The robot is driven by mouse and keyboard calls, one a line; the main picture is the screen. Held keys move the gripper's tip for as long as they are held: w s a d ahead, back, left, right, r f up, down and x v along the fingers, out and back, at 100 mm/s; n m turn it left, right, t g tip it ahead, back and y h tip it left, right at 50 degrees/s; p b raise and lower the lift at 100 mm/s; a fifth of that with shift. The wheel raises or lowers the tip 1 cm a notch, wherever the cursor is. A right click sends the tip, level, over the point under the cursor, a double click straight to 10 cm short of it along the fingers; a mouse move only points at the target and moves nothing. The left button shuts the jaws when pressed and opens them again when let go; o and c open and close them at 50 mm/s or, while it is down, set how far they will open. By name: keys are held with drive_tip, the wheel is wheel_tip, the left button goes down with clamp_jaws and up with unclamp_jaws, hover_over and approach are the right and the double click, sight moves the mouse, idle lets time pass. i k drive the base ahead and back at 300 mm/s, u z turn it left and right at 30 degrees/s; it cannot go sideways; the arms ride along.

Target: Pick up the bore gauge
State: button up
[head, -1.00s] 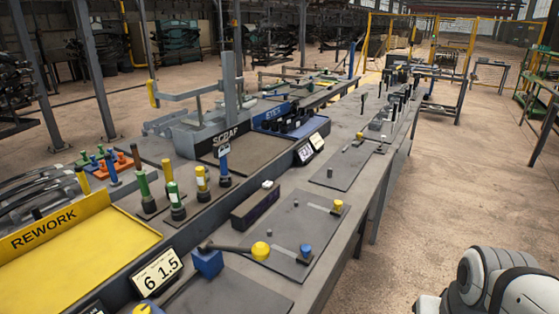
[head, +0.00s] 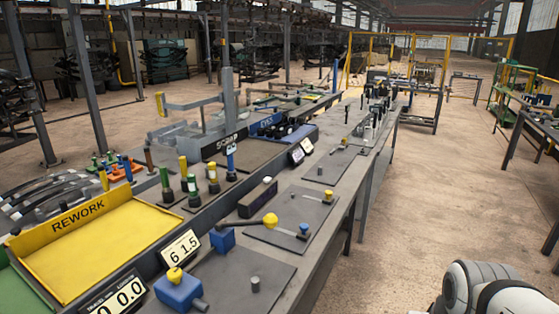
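A slim upright tool with a blue body and a small pale dial face (head: 231,158) stands on the bench behind the dark box; it looks like the bore gauge, but it is too small to be sure. Its lower end meets a dark base. Green- and yellow-topped plug gauges (head: 194,190) stand to its left. My gripper is out of view; only a white, rounded part of my arm shows at the bottom right, well apart from the tool.
The yellow REWORK tray (head: 95,250) fills the near left. The dark box (head: 255,200), blue block with a yellow-knobbed rod (head: 222,240) and grey mats (head: 290,205) occupy the bench front. The SCRAP tray (head: 247,153) lies behind. Open floor (head: 430,210) is on the right.

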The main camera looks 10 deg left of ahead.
sight(228, 148)
drive_tip(key=u, duration=0.15)
drive_tip(key=i, duration=0.95)
drive_tip(key=z, duration=0.05)
